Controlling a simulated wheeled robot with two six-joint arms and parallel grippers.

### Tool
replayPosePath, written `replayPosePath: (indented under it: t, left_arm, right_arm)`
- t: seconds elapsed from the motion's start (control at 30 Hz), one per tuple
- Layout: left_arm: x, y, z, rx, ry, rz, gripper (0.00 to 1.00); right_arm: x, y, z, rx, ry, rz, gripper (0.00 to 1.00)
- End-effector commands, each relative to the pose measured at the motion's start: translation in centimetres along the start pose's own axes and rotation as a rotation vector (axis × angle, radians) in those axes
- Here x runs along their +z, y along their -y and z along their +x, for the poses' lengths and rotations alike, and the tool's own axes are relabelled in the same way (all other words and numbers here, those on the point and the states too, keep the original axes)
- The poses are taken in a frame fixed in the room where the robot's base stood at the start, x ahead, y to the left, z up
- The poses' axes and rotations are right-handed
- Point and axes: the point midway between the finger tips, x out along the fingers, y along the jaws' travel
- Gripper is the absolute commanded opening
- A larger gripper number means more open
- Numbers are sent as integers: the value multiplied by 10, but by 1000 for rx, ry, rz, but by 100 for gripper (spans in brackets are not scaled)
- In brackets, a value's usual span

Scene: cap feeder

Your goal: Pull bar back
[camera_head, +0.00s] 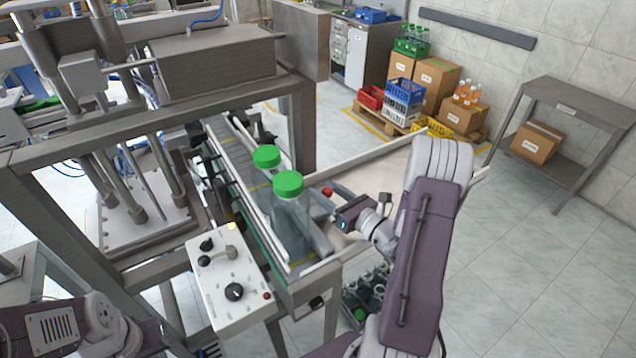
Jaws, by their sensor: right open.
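A red knob (327,192), which appears to belong to the bar, shows beside the bottles at the right side of the conveyor (232,172). Two clear bottles with green caps, a front one (289,222) and one behind it (266,157), stand upright on the conveyor. My right gripper (333,208) is open, close to the knob and right of the front bottle. Whether it touches the bar cannot be told. My left arm shows at the lower left; its fingertips are not in view.
A white control panel (232,287) with black knobs stands at the conveyor's front left. A metal machine frame (130,123) fills the left. A crate of bottles (362,300) sits low beside the conveyor, partly behind my right arm. Open floor lies to the right.

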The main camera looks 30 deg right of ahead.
Motion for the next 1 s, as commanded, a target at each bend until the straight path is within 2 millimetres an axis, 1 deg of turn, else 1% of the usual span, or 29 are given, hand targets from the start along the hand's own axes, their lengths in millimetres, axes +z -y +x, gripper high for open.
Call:
replayPosePath:
  t: [0.03, 0.1, 0.2, 0.47, 0.57, 0.6, 0.63, 0.67, 1.0]
  left_arm:
    - [-1, 0, -4, 0, 0, 0, 0]
    - [-1, 0, -6, 0, 0, 0, 0]
    - [-1, 0, -7, 0, 0, 0, 0]
    - [-1, 0, -7, 0, 0, 0, 0]
    - [-1, 0, -7, 0, 0, 0, 0]
    - [-1, 0, -7, 0, 0, 0, 0]
    - [-1, 0, -7, 0, 0, 0, 0]
    - [-1, 0, -7, 0, 0, 0, 0]
    - [-1, 0, -7, 0, 0, 0, 0]
  right_arm:
    - [2, -2, 9, 5, -1, -1, 50]
    - [1, -1, 18, 4, -1, -1, 50]
    - [0, -1, 26, 2, -1, 0, 50]
    - [0, 0, 28, 0, -1, 0, 50]
    - [0, 0, 28, 0, -1, 0, 25]
    - [0, 0, 28, 0, -1, 0, 14]
    - [0, 0, 28, 0, -1, 0, 5]
    - [0, 0, 28, 0, -1, 0, 0]
    - [0, 0, 28, 0, 0, -1, 0]
